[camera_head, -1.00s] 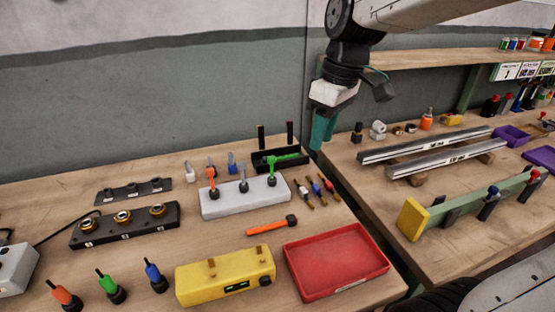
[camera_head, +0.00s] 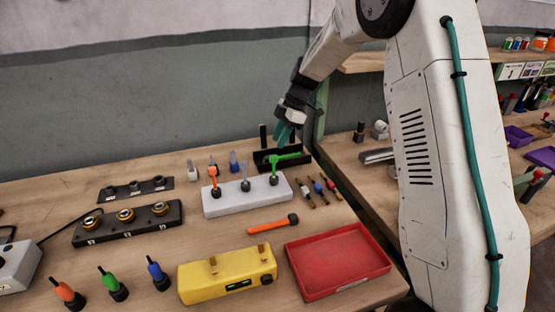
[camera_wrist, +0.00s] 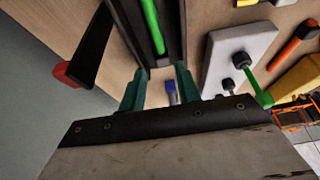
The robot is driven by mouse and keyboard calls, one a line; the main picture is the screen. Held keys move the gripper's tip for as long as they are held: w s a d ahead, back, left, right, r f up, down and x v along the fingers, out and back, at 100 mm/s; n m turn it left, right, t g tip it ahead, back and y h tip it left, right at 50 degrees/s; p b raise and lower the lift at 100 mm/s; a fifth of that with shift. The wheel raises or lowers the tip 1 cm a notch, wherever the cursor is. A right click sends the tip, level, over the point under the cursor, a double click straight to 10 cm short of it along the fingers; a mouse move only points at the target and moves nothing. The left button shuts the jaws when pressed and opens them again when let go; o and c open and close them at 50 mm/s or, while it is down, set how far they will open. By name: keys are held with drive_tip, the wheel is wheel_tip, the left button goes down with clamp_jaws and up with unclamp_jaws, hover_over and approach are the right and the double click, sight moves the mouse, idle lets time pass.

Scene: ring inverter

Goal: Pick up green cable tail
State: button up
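Several green things show, and I cannot tell for sure which one is the cable tail. A green tapered piece with a black base (camera_head: 108,281) stands at the front left between an orange one (camera_head: 66,295) and a blue one (camera_head: 155,272). A green rod (camera_head: 274,166) rises from a black knob on the white block (camera_head: 230,204). A green bar (camera_wrist: 152,25) lies in the black tray (camera_head: 262,166). My gripper (camera_head: 284,131) is above the back of the bench by the tray. In the wrist view its teal fingers (camera_wrist: 160,90) are apart and hold nothing.
A red tray (camera_head: 335,263), a yellow box (camera_head: 225,274) and an orange-handled tool (camera_head: 272,225) lie at the front. A black block with brass rings (camera_head: 127,225) is at the left. Small coloured-handled pieces (camera_head: 318,187) lie right of the white block. Bare bench lies between them.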

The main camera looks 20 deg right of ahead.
sight(271, 153)
drive_tip(key=x, duration=0.6)
drive_tip(key=shift+s+a, duration=0.1)
drive_tip(key=shift+a, duration=0.35)
clamp_jaws()
